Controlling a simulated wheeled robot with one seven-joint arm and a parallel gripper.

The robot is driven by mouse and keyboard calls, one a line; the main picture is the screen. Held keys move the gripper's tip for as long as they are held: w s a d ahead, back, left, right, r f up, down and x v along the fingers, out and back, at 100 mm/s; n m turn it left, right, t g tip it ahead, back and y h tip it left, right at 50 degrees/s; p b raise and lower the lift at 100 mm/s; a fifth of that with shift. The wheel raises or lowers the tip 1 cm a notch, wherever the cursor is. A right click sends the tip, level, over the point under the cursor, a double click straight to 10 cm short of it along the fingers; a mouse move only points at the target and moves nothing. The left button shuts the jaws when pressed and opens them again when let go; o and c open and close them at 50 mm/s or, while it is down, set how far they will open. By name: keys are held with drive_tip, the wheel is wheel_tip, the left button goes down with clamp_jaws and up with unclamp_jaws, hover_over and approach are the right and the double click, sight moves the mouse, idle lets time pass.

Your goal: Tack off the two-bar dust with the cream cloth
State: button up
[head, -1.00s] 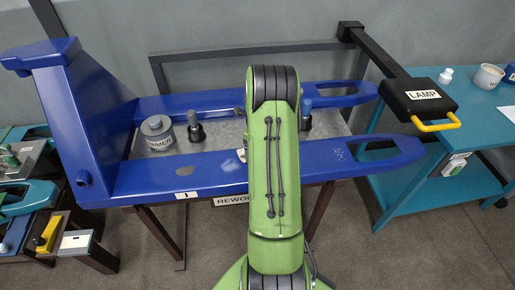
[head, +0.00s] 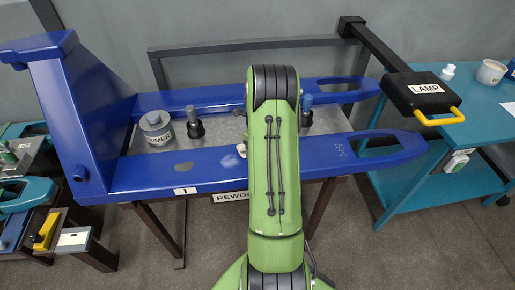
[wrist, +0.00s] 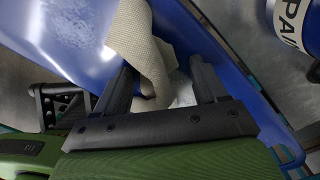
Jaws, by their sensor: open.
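The blue fork frame (head: 230,183) lies across the stand, with two long bars. A pale speckled patch (head: 340,149) marks the near bar towards its right end. A similar speckled patch (wrist: 50,30) shows on blue metal in the wrist view. The cream cloth (wrist: 142,45) lies over the blue surface in the wrist view, its lower end reaching between my fingers. My gripper (wrist: 163,82) is open around that end; whether the fingers touch it I cannot tell. In the head view my arm hides the gripper, and only a small cream bit (head: 241,150) shows beside it.
A grey primer can (head: 156,128) and a dark knobbed post (head: 194,122) stand between the bars. A labelled can (wrist: 296,25) is close at the right in the wrist view. A teal cart (head: 440,140) stands right.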

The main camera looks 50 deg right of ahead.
clamp_jaws()
idle(0.6)
drive_tip(key=shift+r+p, duration=0.2)
drive_tip(key=shift+p, duration=0.6)
